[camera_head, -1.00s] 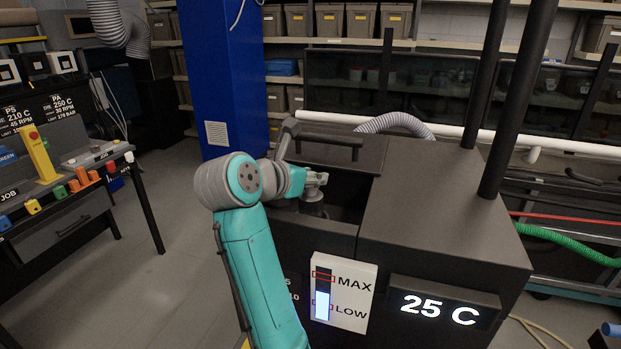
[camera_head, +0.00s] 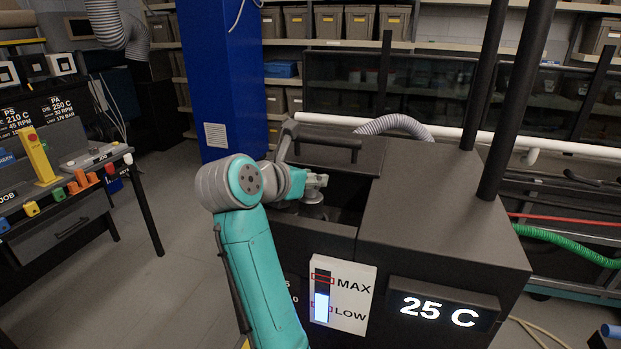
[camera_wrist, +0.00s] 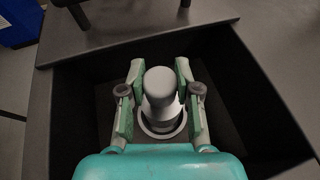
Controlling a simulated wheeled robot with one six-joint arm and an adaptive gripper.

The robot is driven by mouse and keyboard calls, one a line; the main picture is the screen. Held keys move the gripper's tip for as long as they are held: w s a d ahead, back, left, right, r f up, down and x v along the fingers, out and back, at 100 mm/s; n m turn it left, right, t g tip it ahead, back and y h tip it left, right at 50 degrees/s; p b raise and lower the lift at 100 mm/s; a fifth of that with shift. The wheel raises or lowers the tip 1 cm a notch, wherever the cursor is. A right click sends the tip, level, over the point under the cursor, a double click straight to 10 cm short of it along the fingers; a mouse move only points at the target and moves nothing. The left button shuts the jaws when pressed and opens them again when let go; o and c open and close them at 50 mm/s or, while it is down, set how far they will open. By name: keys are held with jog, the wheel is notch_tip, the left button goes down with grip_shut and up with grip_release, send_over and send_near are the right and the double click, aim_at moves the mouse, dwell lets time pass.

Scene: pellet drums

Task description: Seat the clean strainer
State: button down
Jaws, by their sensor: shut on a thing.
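My gripper (camera_wrist: 160,95) reaches down into the dark open bay of the dark machine cabinet (camera_head: 440,210). Its fingers are shut on a grey, round-topped cylindrical piece, which I take to be the strainer (camera_wrist: 161,85). In the wrist view the piece stands between the two green-padded fingers, with a pale ring (camera_wrist: 147,132) around its lower part. I cannot tell whether the ring belongs to the piece or to a seat below it. In the head view the gripper (camera_head: 316,182) shows above the bay, with the grey strainer (camera_head: 312,212) beneath it.
The bay's lid, with a dark handle (camera_head: 330,143), lies behind the gripper. The bay walls (camera_wrist: 255,95) surround the gripper. A level gauge (camera_head: 340,295) and a 25 C display (camera_head: 442,309) are on the front. A blue column (camera_head: 220,80) stands behind my arm.

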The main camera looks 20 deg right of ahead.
jog(key=shift+f, duration=0.5)
dwell(0.5)
jog(key=c, duration=0.7)
grip_release()
jog(key=v, duration=1.2)
jog(key=shift+r, duration=0.1)
jog(key=shift+a, duration=0.1)
